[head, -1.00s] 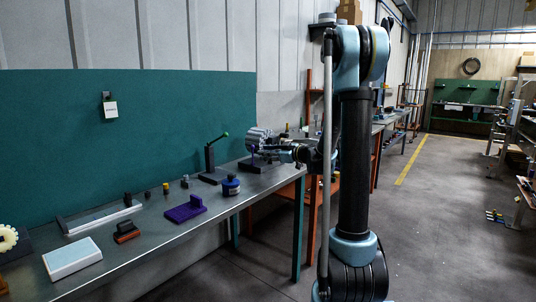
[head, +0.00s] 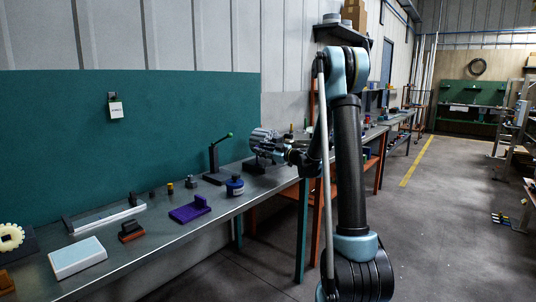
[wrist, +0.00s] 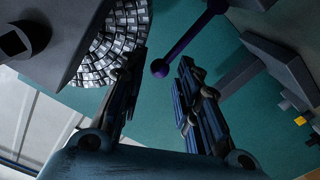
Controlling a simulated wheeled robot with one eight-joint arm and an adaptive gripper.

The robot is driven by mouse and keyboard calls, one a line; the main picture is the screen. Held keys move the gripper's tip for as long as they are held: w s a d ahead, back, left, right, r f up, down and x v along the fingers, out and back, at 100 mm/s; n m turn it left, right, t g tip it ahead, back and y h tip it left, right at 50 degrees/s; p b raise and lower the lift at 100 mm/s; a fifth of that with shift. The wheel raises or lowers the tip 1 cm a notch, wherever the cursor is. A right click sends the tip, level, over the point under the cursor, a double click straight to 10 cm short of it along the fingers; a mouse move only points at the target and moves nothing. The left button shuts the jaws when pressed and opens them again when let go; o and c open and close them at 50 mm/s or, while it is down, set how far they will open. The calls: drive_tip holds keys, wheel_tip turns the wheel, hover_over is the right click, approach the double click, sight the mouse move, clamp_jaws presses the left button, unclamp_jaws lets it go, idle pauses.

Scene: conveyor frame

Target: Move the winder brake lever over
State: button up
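The winder's silver segmented drum (head: 263,136) stands at the far end of the near bench; it fills the upper left of the wrist view (wrist: 115,38). A thin purple rod (wrist: 190,38) with a ball at each end, which looks like the brake lever, slants across the top of the wrist view. My gripper (wrist: 160,70) is open, with its fingers apart on both sides of the rod's lower ball. I cannot tell whether the ball lies between the fingers or beyond them. In the head view my gripper is small beside the drum, and the rod is not clear.
A blue jar (head: 235,187) and a purple bracket (head: 190,209) sit nearer on the bench. A teal panel (head: 140,140) backs it.

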drive_tip(key=shift+x, duration=1.15)
drive_tip(key=shift+d, duration=0.1)
drive_tip(key=c, duration=0.5)
drive_tip(key=shift+s, duration=0.15)
drive_tip(key=shift+s+a+f, duration=0.15)
drive_tip(key=shift+s+a, duration=0.65)
drive_tip(key=shift+s, duration=0.15)
drive_tip(key=shift+c, duration=0.6)
drive_tip(key=shift+s+a+f, duration=0.6)
drive_tip(key=shift+s+a, duration=0.15)
drive_tip(key=shift+s, duration=0.2)
